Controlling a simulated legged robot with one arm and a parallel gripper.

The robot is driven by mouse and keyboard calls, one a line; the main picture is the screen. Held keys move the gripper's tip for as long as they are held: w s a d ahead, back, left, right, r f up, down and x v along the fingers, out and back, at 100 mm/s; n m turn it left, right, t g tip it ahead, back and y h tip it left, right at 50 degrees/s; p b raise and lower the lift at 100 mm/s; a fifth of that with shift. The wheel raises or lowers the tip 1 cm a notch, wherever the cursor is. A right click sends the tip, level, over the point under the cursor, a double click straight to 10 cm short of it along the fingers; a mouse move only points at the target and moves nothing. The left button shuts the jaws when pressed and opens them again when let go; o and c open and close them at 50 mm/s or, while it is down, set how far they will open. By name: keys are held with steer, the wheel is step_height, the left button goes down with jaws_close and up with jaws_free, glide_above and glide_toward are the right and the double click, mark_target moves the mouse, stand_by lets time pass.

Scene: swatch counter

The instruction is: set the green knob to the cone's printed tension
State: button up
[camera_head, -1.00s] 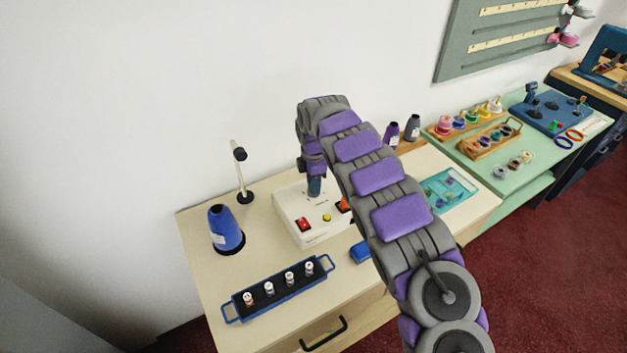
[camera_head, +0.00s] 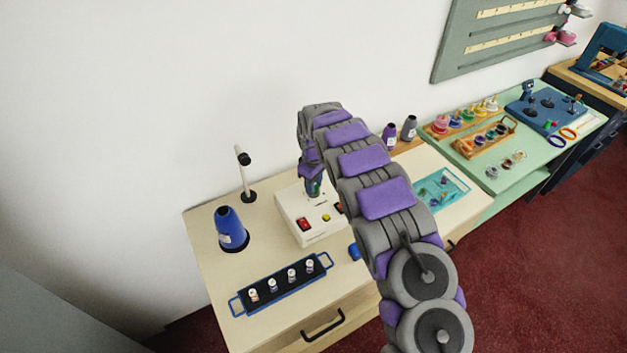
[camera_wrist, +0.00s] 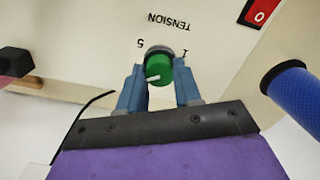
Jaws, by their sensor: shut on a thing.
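The green knob (camera_wrist: 158,69) sits on the cream control box, under the upside-down print TENSION, with the marks 5 and 1 beside it in the wrist view. A white pointer line shows on the knob. My gripper (camera_wrist: 160,86) is shut on the knob, one blue finger on each side. In the head view my gripper (camera_head: 313,186) comes down onto the control box (camera_head: 301,228), and my arm hides part of the box. The blue cone (camera_head: 230,228) stands upright left of the box; its printed tension is too small to read.
A red switch (camera_head: 304,224) and a yellow button (camera_head: 326,217) are on the box. A blue tray (camera_head: 281,285) with several small spools lies in front. A thin post (camera_head: 246,175) stands behind the cone. A teal tray (camera_head: 455,182) lies to the right.

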steer(key=m+p, duration=0.1)
steer(key=m, duration=0.5)
steer(key=shift+w+r+p, duration=0.15)
steer(key=shift+p, duration=0.15)
steer(key=m, duration=0.6)
steer(key=shift+p, duration=0.35)
steer(key=o, duration=1)
steer(key=shift+a, duration=0.1)
steer(key=shift+o, duration=0.2)
step_height(320, 180, up, 17)
steer(key=p, duration=0.1)
